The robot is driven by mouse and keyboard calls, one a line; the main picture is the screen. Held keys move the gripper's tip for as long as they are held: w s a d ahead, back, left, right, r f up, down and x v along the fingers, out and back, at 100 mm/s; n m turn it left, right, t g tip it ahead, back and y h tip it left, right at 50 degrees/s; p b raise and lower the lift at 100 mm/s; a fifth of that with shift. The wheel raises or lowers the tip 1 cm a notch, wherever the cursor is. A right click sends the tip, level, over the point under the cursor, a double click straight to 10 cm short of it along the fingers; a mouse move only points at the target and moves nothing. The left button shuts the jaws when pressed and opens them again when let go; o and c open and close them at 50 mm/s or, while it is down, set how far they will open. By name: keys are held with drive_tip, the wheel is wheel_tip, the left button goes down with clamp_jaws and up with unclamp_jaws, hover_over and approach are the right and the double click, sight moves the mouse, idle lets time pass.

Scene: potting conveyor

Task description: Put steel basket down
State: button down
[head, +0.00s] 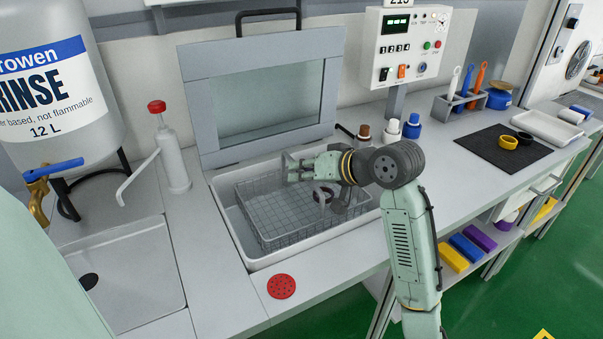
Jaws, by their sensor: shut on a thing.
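The steel basket (262,222) is a grey wire-mesh box. It is inside the white-rimmed basin (232,226) set into the bench, and looks about level. I cannot tell whether its bottom rests on the basin floor.
A raised lid with a window (270,100) stands behind the basin. Several small bottles (412,126) stand behind my arm. A pump bottle (172,160) and a sink (125,270) are at left. A dark mat (480,145) is at right.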

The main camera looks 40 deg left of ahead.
drive_tip(key=shift+f, duration=0.5)
drive_tip(key=shift+f+b, duration=0.3)
drive_tip(key=shift+f, duration=0.15)
drive_tip(key=c, duration=1.7)
unclamp_jaws()
drive_tip(key=shift+r, duration=0.2)
drive_tip(key=b+v, duration=0.2)
drive_tip(key=v, duration=1)
drive_tip(key=shift+r, duration=0.4)
